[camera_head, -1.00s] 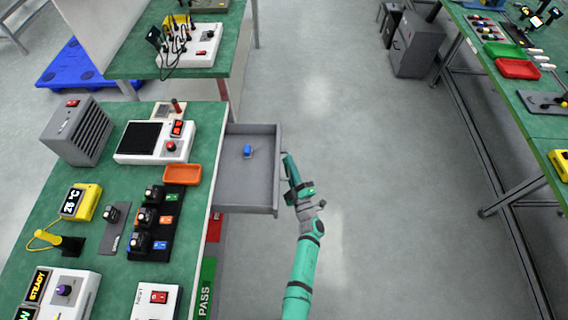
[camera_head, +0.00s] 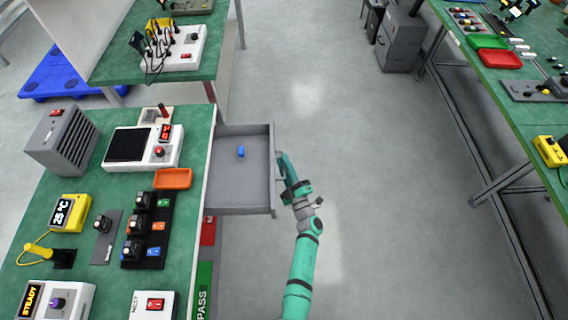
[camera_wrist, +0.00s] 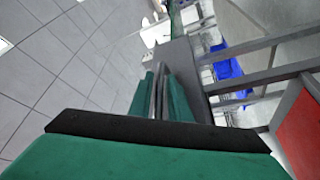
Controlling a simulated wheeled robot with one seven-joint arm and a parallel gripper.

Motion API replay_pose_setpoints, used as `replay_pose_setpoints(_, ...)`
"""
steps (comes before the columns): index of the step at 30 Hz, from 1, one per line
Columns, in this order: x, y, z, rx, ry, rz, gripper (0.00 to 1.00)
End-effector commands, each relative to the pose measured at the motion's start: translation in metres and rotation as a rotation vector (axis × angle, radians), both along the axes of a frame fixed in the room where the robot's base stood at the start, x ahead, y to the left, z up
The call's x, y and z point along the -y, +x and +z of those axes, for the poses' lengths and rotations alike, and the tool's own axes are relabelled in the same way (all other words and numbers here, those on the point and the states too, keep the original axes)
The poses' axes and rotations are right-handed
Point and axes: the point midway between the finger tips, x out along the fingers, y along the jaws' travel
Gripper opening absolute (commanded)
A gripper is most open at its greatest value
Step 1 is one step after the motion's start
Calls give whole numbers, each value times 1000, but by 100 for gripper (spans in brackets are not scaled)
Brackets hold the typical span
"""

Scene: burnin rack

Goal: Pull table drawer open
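The grey table drawer (camera_head: 240,185) stands pulled out from the right side of the green-topped table (camera_head: 190,215), with its inside in view. A small blue object (camera_head: 241,152) lies in it. My gripper (camera_head: 281,160) is at the outer face of the drawer front, towards its right side. In the wrist view, the green fingers (camera_wrist: 158,92) are close together with a thin grey bar between them, which looks like the drawer handle. The grey drawer front (camera_wrist: 178,62) is just beyond them. The exact contact is small and partly hidden.
Open grey floor (camera_head: 390,200) lies right of the drawer. Another green bench (camera_head: 500,85) stands along the right, with trays and tools. An orange tray (camera_head: 173,179) sits on the table near the drawer. A blue pallet (camera_head: 65,75) lies at the back left.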

Motion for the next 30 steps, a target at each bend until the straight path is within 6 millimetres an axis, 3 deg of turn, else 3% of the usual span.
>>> replay_pose_setpoints(5, 7, -17, -5, -2, 0, -3, 17)
replay_pose_setpoints(18, 31, -86, -20, -2, 1, 0, 17)
replay_pose_setpoints(30, 36, -99, -23, 0, 1, 0, 17)
